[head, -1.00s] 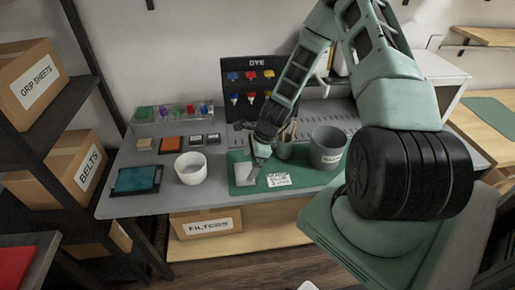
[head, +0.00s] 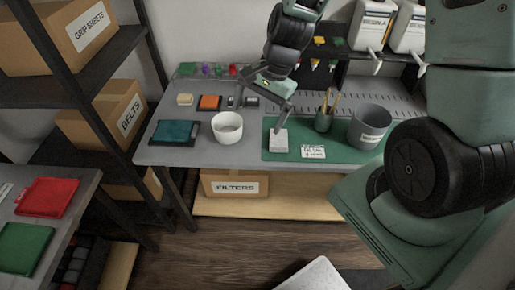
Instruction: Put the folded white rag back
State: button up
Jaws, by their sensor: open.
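The folded white rag (head: 278,141) looks like a small pale square. It lies flat on the left end of the green mat (head: 345,154) on the grey workbench. Whether the fingertips touch the rag cannot be told.
A white printed card (head: 313,151) lies right of the rag. A green cup with pencils (head: 323,122) and a grey bucket (head: 369,128) stand behind it. A white bowl (head: 227,128) and teal pad (head: 175,133) are left.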

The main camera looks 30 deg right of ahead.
jog(key=s+a+r+n+h, duration=0.1)
jog(key=s+a+r+n, duration=0.4)
jog(key=s+n, duration=0.4)
jog(key=s+a+r+n+h, duration=0.2)
jog(key=s+a+r+n, duration=0.3)
jog(key=s+a+n, duration=0.2)
jog(key=s+n, duration=0.2)
jog(key=n, duration=0.2)
jog(key=shift+s+a+r+g, duration=0.25)
jog(key=shift+s+g, duration=0.05)
jog(key=shift+s, duration=0.1)
